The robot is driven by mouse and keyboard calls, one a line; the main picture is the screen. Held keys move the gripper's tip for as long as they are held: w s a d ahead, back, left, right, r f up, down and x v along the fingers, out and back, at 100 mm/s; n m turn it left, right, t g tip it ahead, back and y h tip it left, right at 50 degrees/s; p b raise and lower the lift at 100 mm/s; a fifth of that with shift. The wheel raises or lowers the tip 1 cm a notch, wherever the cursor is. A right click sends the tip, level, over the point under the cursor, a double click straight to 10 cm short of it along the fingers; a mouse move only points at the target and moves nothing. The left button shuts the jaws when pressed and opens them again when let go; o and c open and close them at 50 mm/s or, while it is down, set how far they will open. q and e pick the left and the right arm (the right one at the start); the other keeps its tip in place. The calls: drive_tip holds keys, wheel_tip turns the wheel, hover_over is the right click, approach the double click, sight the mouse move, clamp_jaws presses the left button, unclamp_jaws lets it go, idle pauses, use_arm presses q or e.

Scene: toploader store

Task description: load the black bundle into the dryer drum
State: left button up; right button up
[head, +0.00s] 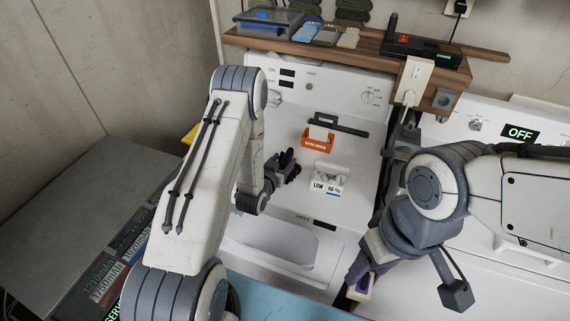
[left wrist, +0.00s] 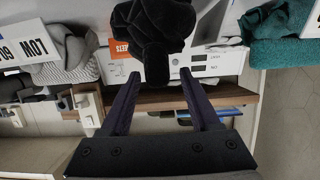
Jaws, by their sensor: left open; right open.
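The black bundle (left wrist: 155,35) is at the top middle of the left wrist view, lumpy and dark, just past and between my open left fingers (left wrist: 160,88); contact is unclear. In the head view my left gripper (head: 288,163) is a dark shape over the white machine, partly hidden by its own arm; the bundle cannot be told apart from it there. My right gripper (head: 361,284) is low at the right, open, with purple fingers. The white machine with the OFF display (head: 522,132) stands at the right. I see no clear view of a dryer drum.
An orange box (head: 318,139) and a LOW sign (head: 327,187) are near my left gripper. A white recessed tub (head: 270,245) lies below. A wooden shelf (head: 350,45) with boxes runs behind. A teal bundle (left wrist: 278,40) and a grey one (left wrist: 65,65) flank the black bundle.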

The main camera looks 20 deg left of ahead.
use_arm(q)
drive_tip(key=shift+w+f, duration=0.15)
drive_tip(key=shift+w, duration=0.15)
drive_tip(key=shift+c, duration=0.3)
clamp_jaws()
idle(1.0)
